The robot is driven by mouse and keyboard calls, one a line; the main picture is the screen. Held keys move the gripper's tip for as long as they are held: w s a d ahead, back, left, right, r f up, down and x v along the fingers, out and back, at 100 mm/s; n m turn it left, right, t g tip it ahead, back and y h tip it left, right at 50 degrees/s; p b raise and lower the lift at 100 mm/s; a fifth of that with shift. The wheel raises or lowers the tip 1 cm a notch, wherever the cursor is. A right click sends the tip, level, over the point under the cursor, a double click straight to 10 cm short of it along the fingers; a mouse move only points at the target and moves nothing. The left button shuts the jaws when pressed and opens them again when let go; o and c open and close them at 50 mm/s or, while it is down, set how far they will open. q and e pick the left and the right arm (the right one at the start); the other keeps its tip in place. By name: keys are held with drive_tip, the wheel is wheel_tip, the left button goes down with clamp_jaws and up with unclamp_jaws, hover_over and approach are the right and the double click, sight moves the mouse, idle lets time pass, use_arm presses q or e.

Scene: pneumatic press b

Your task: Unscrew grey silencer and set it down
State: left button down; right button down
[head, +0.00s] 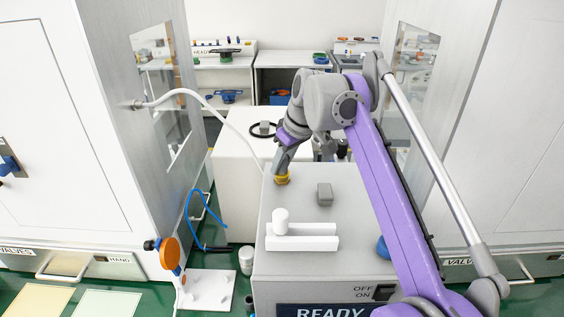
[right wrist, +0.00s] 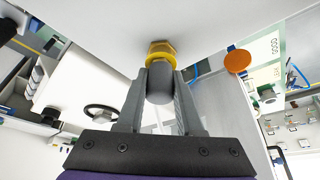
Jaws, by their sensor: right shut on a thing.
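The grey silencer (right wrist: 160,83) is a rounded grey cylinder between the two fingers of my right gripper (right wrist: 160,100) in the right wrist view. Its end meets a brass hex fitting (right wrist: 160,49) on the pale surface of the machine; I cannot tell whether the thread is engaged. In the head view my right gripper (head: 280,168) points down at the same brass fitting (head: 282,180), at the back left of the grey machine top (head: 300,205). The silencer is hidden there by the gripper. My left gripper is not in view.
A grey block (head: 325,194) stands on the machine top, right of the fitting. White bars (head: 302,243) with an upright white cylinder (head: 281,222) lie nearer the front. A white hose (head: 215,103) arcs behind. The top between these is clear.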

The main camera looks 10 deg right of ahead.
drive_tip(key=n+g+y, duration=0.1)
drive_tip(key=n, duration=0.3)
drive_tip(key=shift+w, duration=0.1)
drive_tip(key=shift+n+g+y, duration=0.3)
drive_tip(key=shift+n+g, duration=0.3)
drive_tip(key=shift+n, duration=1)
drive_tip(key=c, duration=0.8)
unclamp_jaws()
drive_tip(key=shift+o, duration=0.2)
drive_tip(key=shift+m, duration=0.8)
drive_tip(key=shift+m+t, duration=0.4)
drive_tip(key=shift+m, duration=0.1)
